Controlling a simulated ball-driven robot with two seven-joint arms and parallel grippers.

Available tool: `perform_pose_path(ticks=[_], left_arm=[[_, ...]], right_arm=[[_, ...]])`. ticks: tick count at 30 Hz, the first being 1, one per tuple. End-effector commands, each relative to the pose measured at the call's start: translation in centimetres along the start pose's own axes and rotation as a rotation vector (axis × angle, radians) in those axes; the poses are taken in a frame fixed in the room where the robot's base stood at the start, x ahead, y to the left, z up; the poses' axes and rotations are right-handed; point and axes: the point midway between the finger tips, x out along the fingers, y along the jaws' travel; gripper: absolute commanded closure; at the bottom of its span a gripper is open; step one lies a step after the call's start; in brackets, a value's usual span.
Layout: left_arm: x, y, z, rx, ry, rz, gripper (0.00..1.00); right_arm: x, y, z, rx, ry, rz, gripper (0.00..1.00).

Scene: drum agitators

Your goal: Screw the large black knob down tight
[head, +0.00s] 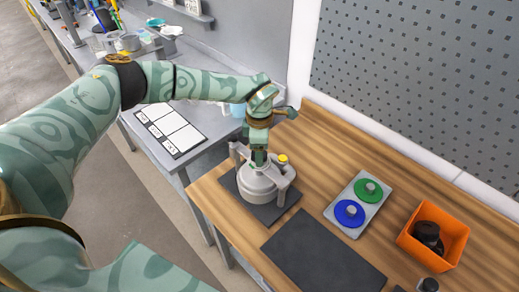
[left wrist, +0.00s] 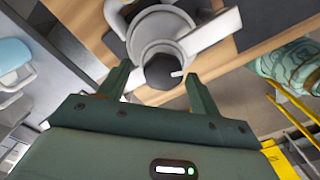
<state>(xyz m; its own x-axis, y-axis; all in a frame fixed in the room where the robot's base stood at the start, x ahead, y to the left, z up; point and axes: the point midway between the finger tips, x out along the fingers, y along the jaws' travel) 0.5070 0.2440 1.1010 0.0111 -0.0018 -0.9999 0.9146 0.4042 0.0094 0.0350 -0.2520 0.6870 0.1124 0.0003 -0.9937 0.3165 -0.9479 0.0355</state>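A light grey drum agitator (head: 258,182) stands on a dark mat (head: 279,211) near the left of the wooden bench, with a yellow-capped post at its right. My left gripper (head: 258,158) points down over its centre. In the left wrist view the large black knob (left wrist: 162,71) sits at the middle of the agitator (left wrist: 150,30). The fingers of my left gripper (left wrist: 157,72) are apart, one on each side of the knob, with visible gaps; no contact shows. In the head view the gripper hides the knob. My right gripper is not in view.
A grey tray with a green disc (head: 368,190) and a blue disc (head: 349,214) lies right of the agitator. An orange bin (head: 459,238) holds dark parts. A dark mat (head: 322,257) in front is empty. A perforated wall panel (head: 430,80) rises behind.

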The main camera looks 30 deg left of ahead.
Motion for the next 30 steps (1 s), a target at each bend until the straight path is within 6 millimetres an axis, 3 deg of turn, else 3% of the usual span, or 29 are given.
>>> perform_pose_path(ticks=[8, 13, 24, 30], left_arm=[[0.3, -0.3, -0.1, 0.001, 0.005, -0.007, 0.33], [-1.1, -0.2, -0.1, 0.001, 0.003, -0.005, 0.33], [-10.6, -0.1, -0.1, 0.001, 0.002, -0.002, 0.33], [-14.5, -0.1, 0.0, 0.001, 0.003, -0.004, 0.33]], right_arm=[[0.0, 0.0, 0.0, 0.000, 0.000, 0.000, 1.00], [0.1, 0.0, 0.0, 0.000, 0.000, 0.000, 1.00], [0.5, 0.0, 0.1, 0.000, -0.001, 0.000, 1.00], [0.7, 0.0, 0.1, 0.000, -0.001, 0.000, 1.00]])
